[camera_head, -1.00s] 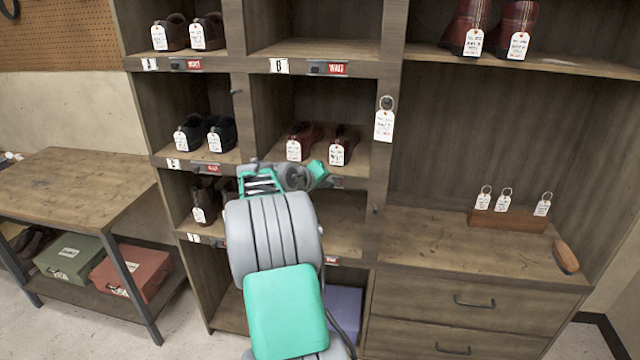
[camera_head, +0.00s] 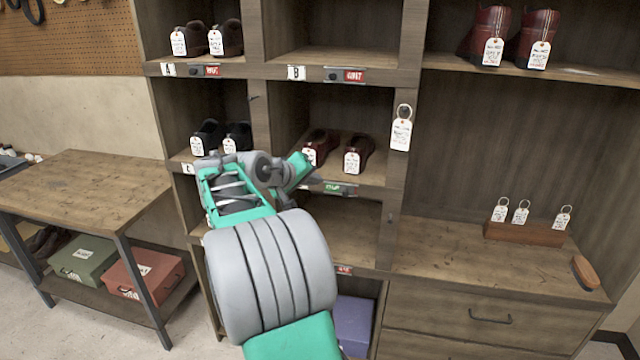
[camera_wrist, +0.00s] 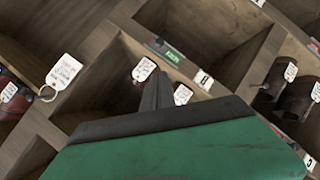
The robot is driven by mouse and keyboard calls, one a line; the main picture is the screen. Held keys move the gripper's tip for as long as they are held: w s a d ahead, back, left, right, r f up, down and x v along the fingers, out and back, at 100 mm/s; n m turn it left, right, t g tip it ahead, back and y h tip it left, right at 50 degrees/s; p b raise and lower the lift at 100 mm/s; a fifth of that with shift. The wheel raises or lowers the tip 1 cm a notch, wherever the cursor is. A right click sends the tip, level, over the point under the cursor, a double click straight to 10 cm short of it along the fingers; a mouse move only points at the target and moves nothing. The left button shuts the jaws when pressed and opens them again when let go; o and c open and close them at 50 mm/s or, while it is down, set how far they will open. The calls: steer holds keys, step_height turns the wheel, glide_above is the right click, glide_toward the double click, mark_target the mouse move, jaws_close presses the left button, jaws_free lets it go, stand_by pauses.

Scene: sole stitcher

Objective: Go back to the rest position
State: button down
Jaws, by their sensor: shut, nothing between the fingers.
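My arm rises from the bottom of the head view in front of the cubby shelf (camera_head: 262,70). My gripper (camera_head: 303,168) is at the arm's far end, in front of the middle cubby, just left of a pair of tagged dark red shoes (camera_head: 355,158). In the wrist view my gripper (camera_wrist: 155,90) shows as a dark, closed wedge with a green body, with nothing held. It partly covers the tagged cubby behind it. The sign below the red shoes' cubby is green (camera_head: 338,188); the other signs I see are red.
A loose tag (camera_head: 401,130) hangs on the upright post. A wooden holder (camera_head: 525,232) with tags and a brush (camera_head: 585,272) sit on the right counter. A wooden table (camera_head: 80,190) stands left, with green (camera_head: 82,260) and red (camera_head: 142,275) boxes below. The table top looks mostly clear.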

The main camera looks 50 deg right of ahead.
stand_by(0.4)
steer(key=s+a+f+m+y, duration=0.2)
steer(key=a+f+y, duration=0.6)
steer(key=a+f, duration=1)
steer(key=s+a+f+n+y, duration=0.1)
steer(key=s+a+n+y, duration=0.15)
steer(key=a, duration=0.65)
steer(key=s+a+f+n+y, duration=0.15)
steer(key=s+a, duration=0.25)
steer(key=a, duration=0.5)
steer(key=a+r+n+t, duration=0.3)
steer(key=a+r, duration=0.4)
steer(key=a, duration=0.4)
steer(key=shift+s+n, duration=0.15)
steer(key=shift+n, duration=0.45)
